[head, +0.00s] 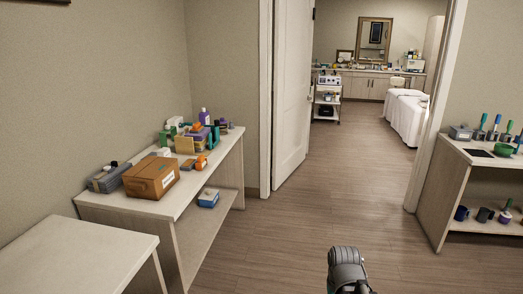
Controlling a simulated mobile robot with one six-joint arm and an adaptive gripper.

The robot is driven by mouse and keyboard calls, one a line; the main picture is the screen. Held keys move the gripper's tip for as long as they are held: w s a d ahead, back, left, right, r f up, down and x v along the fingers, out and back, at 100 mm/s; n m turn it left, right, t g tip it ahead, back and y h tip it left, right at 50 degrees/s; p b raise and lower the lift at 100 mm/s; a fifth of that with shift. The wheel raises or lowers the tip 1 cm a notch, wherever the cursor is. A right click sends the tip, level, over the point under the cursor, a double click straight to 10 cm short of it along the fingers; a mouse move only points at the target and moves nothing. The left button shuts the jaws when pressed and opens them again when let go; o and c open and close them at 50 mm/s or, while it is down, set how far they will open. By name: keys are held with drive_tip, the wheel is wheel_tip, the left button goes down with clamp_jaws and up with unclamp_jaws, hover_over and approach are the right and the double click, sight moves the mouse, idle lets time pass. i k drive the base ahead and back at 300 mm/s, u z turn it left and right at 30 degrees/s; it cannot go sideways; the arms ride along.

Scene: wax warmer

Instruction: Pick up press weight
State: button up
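I cannot make out which object is the press weight; nothing in the head view can be told apart as it at this size. Many small items crowd the wooden table at the left (205,165), and others stand on the shelf unit at the right (459,178). A grey rounded part of my arm shows at the bottom, right of centre, above the floor and apart from both tables. The fingers of my gripper do not show.
A brown box (152,177) and a grey box (109,178) stand on the left table. A bare pale table (75,255) is at the front left. An open doorway leads to a back room with a trolley (327,98) and a white-covered bed (404,115). The middle floor (290,225) is clear.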

sight(197, 129)
drive_tip(key=u, duration=0.15)
drive_tip(key=i, duration=2.4)
drive_tip(key=u, duration=0.25)
drive_tip(key=i, duration=1.6)
drive_tip(key=u, duration=0.15)
